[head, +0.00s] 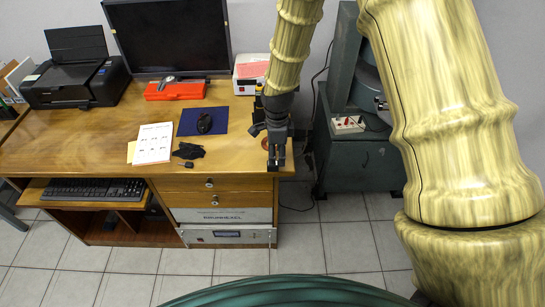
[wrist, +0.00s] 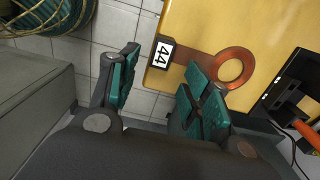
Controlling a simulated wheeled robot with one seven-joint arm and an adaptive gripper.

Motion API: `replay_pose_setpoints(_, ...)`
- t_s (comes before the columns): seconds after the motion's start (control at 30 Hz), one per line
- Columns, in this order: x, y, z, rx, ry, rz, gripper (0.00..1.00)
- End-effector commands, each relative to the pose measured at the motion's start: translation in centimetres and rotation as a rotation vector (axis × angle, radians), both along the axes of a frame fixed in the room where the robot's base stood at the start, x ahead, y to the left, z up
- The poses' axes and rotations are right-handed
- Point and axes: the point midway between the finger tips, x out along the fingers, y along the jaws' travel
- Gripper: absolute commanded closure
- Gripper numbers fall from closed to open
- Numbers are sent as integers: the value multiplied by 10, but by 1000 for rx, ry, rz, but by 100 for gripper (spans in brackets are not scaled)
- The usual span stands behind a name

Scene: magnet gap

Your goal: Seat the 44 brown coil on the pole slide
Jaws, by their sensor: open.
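The brown coil (wrist: 248,57) is a flat copper-brown ring with a hole and a flat strip leading to a black-edged tag (wrist: 162,52) marked 44. It lies on the wooden desk near its edge in the wrist view. In the head view a small brown patch (head: 266,142) shows beside my gripper, mostly hidden. My gripper (wrist: 160,85) is open and empty, with teal pads. One finger overlaps the strip in the picture; whether it touches cannot be told. My gripper (head: 277,158) is at the desk's right end in the head view. I cannot pick out the pole slide.
A white-and-red box (head: 250,72) stands behind my gripper. A grey-green machine (head: 358,160) stands to the right, across a narrow floor gap with cables.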

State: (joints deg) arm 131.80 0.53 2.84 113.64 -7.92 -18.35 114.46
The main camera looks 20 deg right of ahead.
Motion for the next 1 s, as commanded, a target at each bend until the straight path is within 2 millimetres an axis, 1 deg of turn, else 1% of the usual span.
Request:
replay_pose_setpoints(0.27, -3, -5, -26, 2, 3, 0, 52)
replay_pose_setpoints(0.43, -2, -5, -42, 0, 1, 1, 52)
replay_pose_setpoints(0.6, -2, -5, -49, 1, 0, 0, 52)
replay_pose_setpoints(0.8, -2, -5, -49, 1, 0, 0, 52)
replay_pose_setpoints(0.83, -2, -5, -49, 0, 0, 0, 54)
replay_pose_setpoints(0.87, -2, -5, -49, 0, 0, 0, 59)
replay_pose_setpoints(1.0, -2, -5, -49, 0, 0, 0, 85)
